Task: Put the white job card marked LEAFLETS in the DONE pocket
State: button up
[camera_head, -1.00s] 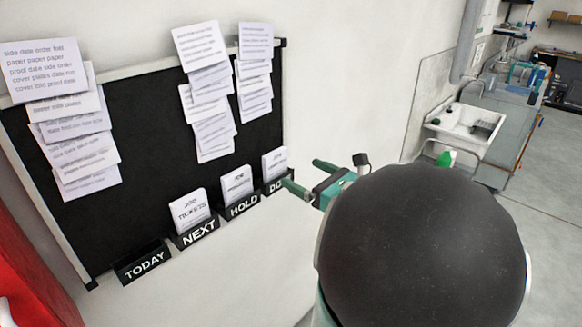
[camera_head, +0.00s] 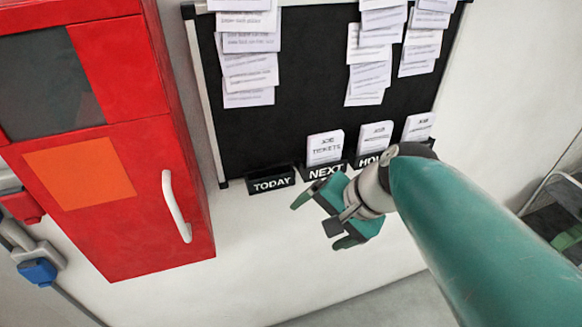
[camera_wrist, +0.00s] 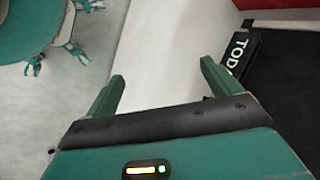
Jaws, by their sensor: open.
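White job cards stand in the pockets along the board's lower edge. The NEXT pocket (camera_head: 325,171) holds a card (camera_head: 325,147) reading TICKETS. The HOLD pocket (camera_head: 368,160) holds another card (camera_head: 375,135), its job word too blurred to read. A third card (camera_head: 418,126) stands to the right, also unreadable; the pocket under it is hidden behind my arm. The TODAY pocket (camera_head: 271,181) looks empty. My gripper (camera_head: 318,222) is open and empty, below and in front of the TODAY and NEXT pockets. In the wrist view, its fingers (camera_wrist: 162,71) are apart, with the TODAY pocket (camera_wrist: 237,52) beyond the right one.
The black board (camera_head: 290,130) carries columns of overlapping white sheets (camera_head: 248,72) above the pockets. A red cabinet (camera_head: 170,130) with a white handle stands left of the board. White wall below the pockets is clear. A dark fixture (camera_head: 560,215) is at the right edge.

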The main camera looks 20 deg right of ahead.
jog(key=n+h, duration=0.1)
jog(key=n, duration=0.2)
jog(key=s+a+r+n+h, duration=0.1)
jog(key=n+h, duration=0.1)
jog(key=n, duration=0.1)
jog(key=s+r+n+t+h, duration=0.1)
jog(key=n, duration=0.2)
jog(key=shift+a+n, duration=0.2)
jog(key=shift+n, duration=0.2)
